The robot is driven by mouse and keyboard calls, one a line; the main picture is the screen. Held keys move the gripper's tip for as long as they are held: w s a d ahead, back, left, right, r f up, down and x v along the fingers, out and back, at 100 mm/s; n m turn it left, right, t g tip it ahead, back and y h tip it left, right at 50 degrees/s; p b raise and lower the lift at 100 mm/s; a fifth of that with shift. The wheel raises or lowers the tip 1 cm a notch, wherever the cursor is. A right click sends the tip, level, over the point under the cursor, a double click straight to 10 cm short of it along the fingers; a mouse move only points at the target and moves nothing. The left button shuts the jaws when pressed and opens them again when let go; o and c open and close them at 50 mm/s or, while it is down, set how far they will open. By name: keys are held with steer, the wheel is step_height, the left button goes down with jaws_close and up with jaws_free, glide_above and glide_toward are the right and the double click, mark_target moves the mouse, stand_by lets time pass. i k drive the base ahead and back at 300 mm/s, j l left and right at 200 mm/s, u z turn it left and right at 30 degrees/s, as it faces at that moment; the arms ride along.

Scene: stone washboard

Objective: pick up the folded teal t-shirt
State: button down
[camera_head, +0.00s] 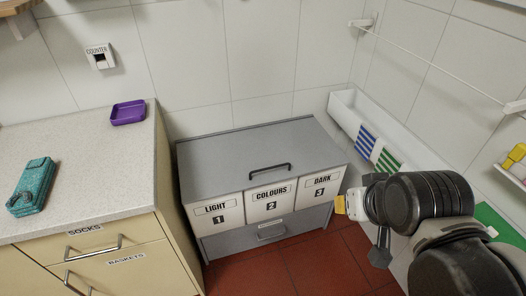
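A teal item (31,186), which looks like the folded teal t-shirt, lies on the speckled counter (90,165) at the left. A dark grey shape shows on its near left part; I cannot tell what it is. My gripper (364,214) is at the right, in front of the right side of the grey laundry box, far from the teal item. Its fingers are seen from the side and partly hidden by my arm, so I cannot tell whether it is open. I see nothing held in it.
A purple tray (128,112) stands at the counter's back right. The grey sorter box (235,153) with bins LIGHT, COLOURS and DARK stands beside the counter. A white trough (345,112) with blue- and green-striped cloths is at the right wall. Counter space around the teal item is clear.

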mark_target(28, 198)
steer(key=u, duration=1.5)
steer(key=i+j+u, duration=0.2)
steer(key=i, duration=0.4)
steer(key=i+j+u, duration=0.15)
steer(key=i, duration=0.4)
steer(key=i+j+u, duration=0.2)
steer(key=i, duration=0.4)
